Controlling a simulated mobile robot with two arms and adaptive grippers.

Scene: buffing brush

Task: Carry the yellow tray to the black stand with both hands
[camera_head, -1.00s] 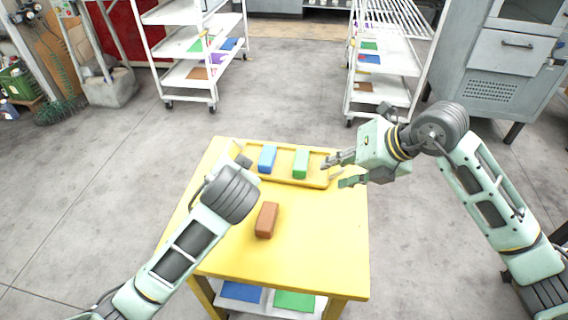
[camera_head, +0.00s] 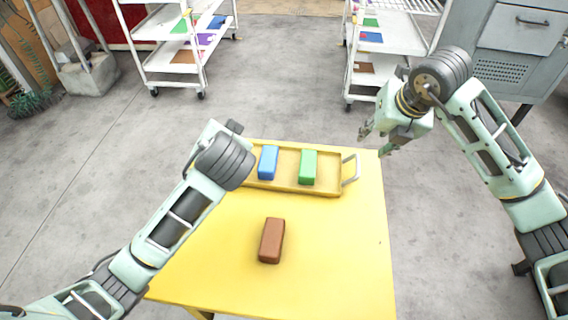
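The yellow tray (camera_head: 305,190) lies at the far side of the yellow table (camera_head: 340,250). A blue block (camera_head: 268,163) and a green block (camera_head: 308,167) stand in it. Its right handle (camera_head: 351,169) shows as a pale bar; its left end is hidden behind my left arm. My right gripper (camera_head: 372,143) is open and empty, to the right of the handle and apart from it. My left gripper is mostly hidden behind its own wrist, near the tray's left end; I cannot see its fingers. No black stand can be made out.
A brown block (camera_head: 272,240) stands on the table in front of the tray. White shelf carts (camera_head: 172,60) and (camera_head: 378,62) stand beyond the table, with a grey cabinet (camera_head: 515,50) at the back right. Grey floor lies clear between the table and the carts.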

